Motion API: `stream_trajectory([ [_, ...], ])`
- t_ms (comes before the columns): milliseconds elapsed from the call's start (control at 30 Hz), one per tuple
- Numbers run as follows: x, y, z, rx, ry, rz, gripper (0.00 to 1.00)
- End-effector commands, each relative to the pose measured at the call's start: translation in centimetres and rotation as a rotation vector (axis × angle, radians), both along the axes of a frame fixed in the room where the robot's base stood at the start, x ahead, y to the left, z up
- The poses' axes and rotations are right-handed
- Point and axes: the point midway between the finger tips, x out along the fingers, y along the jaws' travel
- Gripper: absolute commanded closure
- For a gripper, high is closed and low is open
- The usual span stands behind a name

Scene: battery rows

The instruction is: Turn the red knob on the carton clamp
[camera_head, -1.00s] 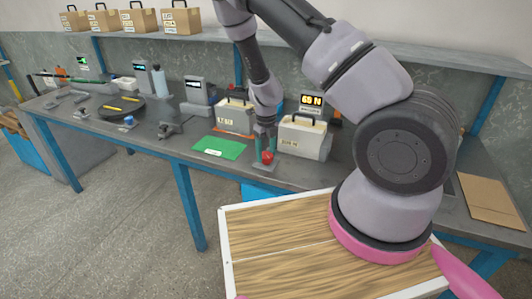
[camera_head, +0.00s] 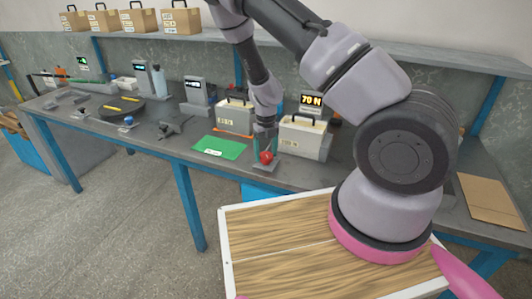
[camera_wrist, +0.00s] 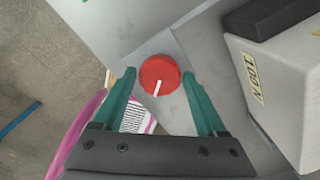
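The red knob (camera_head: 266,157) sits on a small grey plate at the front edge of the bench, in front of the clamp. In the wrist view the knob (camera_wrist: 160,75) is round, and its white mark points down and slightly left. My gripper (camera_wrist: 159,76) has its two teal fingers on either side of the knob, with a narrow gap showing on each side. It looks open around the knob. In the head view my gripper (camera_head: 265,150) comes down from above. A display (camera_head: 312,101) behind reads 70 N.
A grey and cream battery with a black handle (camera_head: 302,138) stands close right of my gripper. Another battery (camera_head: 235,117) and a green mat (camera_head: 219,148) are to the left. A brown cardboard sheet (camera_head: 488,199) lies far right.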

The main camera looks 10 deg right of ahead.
Motion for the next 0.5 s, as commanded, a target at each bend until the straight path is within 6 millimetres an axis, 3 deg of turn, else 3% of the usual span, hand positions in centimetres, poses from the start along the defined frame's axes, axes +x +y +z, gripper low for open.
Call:
stream_trajectory([
  [367,0.0,0.0,0.2,0.0,0.0,0.001,0.06],
  [500,0.1,0.1,1.6,0.001,-0.003,0.003,0.06],
])
